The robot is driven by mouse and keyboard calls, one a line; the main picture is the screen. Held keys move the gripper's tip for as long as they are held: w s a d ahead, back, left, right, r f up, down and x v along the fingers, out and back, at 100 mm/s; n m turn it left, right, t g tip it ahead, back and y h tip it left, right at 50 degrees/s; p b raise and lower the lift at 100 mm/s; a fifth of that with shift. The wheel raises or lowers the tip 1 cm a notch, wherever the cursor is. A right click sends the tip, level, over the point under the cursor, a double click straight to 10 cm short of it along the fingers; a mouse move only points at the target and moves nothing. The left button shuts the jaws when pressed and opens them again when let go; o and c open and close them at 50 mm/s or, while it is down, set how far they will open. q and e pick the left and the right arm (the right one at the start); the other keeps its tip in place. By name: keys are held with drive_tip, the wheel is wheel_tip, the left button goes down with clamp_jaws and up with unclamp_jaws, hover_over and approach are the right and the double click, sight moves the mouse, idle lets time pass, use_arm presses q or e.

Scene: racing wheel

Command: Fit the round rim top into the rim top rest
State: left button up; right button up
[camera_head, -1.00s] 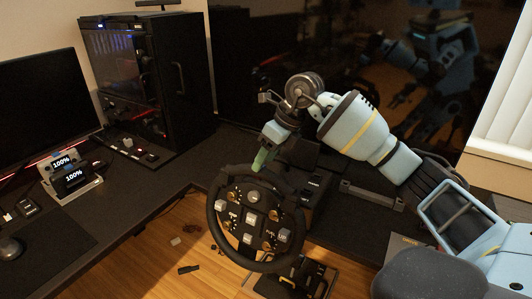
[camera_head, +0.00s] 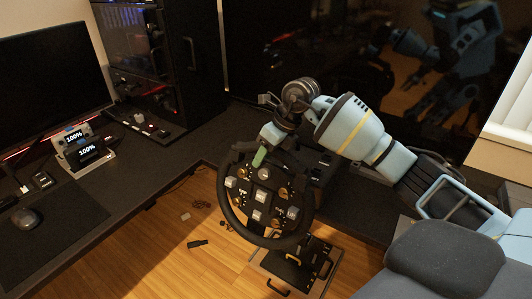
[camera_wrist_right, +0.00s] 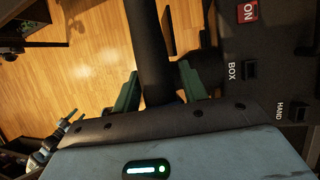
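The black racing wheel (camera_head: 262,240) stands at the centre of the head view, its round rim around a button plate (camera_head: 259,197). My right gripper (camera_head: 260,157) is at the rim's upper part. In the right wrist view, the green fingers of the right gripper (camera_wrist_right: 160,88) stand on either side of the dark rim (camera_wrist_right: 155,50). The fingers are very close to the rim, and I cannot tell whether both press on it. The rim top rest cannot be made out separately, and my gripper hides part of the rim's top. My left gripper is not in view.
A dark desk (camera_head: 130,195) with a monitor (camera_head: 50,85), a mouse (camera_head: 25,218) and a small docked display (camera_head: 80,148) is at left. A black computer case (camera_head: 165,65) stands behind. A pedal unit (camera_head: 300,265) lies below the wheel.

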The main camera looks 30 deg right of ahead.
drive_tip(key=c, duration=0.9)
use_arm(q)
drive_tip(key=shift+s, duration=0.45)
use_arm(e)
drive_tip(key=shift+o, duration=0.2)
drive_tip(key=shift+r, duration=0.15)
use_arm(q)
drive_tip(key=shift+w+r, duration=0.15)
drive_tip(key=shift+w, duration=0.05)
use_arm(e)
drive_tip(key=shift+d+r, duration=0.15)
drive_tip(key=shift+r, duration=0.1)
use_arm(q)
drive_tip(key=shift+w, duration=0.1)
use_arm(e)
drive_tip(key=shift+r, duration=0.1)
drive_tip(key=shift+w+d+r+p, duration=0.15)
drive_tip(key=shift+r+p, duration=0.2)
drive_tip(key=shift+r, duration=0.05)
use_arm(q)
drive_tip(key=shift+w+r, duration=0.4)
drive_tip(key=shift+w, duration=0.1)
use_arm(e)
drive_tip(key=shift+r, duration=0.15)
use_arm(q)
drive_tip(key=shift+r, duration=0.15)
use_arm(e)
drive_tip(key=shift+d+r, duration=0.15)
drive_tip(key=shift+r, duration=0.15)
